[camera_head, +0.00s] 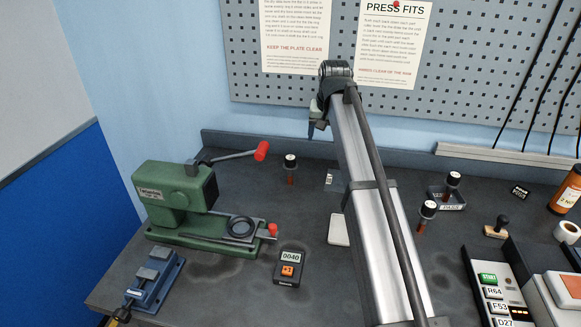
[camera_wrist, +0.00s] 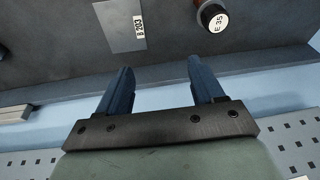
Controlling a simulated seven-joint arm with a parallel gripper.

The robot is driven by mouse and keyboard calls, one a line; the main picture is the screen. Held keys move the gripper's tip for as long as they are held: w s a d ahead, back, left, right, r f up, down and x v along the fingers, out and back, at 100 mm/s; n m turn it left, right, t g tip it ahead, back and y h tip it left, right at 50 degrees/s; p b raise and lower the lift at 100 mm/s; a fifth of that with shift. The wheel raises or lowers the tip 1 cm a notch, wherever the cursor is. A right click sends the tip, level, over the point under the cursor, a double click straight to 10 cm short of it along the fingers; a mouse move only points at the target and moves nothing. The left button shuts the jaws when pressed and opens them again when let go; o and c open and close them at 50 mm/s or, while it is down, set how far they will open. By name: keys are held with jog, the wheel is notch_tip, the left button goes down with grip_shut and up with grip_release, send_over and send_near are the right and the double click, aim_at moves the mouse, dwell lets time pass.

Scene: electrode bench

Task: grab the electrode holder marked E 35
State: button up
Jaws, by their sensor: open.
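The electrode holder marked E 35 (camera_wrist: 217,18) shows at the upper right of the wrist view, with a white top, black collar and copper-brown stem. It appears to be the holder (camera_head: 290,163) standing upright behind the green press in the head view, where its mark is too small to read. My gripper (camera_head: 311,132) hangs above the back of the bench, up and to the right of that holder. In the wrist view my gripper (camera_wrist: 160,68) has its two blue fingers apart, with nothing between them. They are clear of the holder.
A labelled metal plate (camera_wrist: 119,25) lies beside the holder. Two similar holders (camera_head: 427,210) (camera_head: 453,181) stand right of my arm. The green press (camera_head: 175,200) with a red-tipped lever (camera_head: 262,151) is at left. The back ledge (camera_wrist: 60,86) runs close to my fingers.

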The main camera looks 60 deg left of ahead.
jog(key=n, duration=0.1)
send_over(290, 164)
jog(key=d, duration=0.1)
jog(key=x, duration=0.7)
jog(key=shift+w+f, duration=0.25)
jog(key=shift+f, duration=0.1)
jog(key=shift+s+x, duration=0.15)
jog(key=shift+x, duration=1.2)
jog(key=shift+s+x, duration=0.15)
jog(key=shift+x, duration=1.15)
jog(key=shift+d, duration=0.1)
jog(key=c, duration=1)
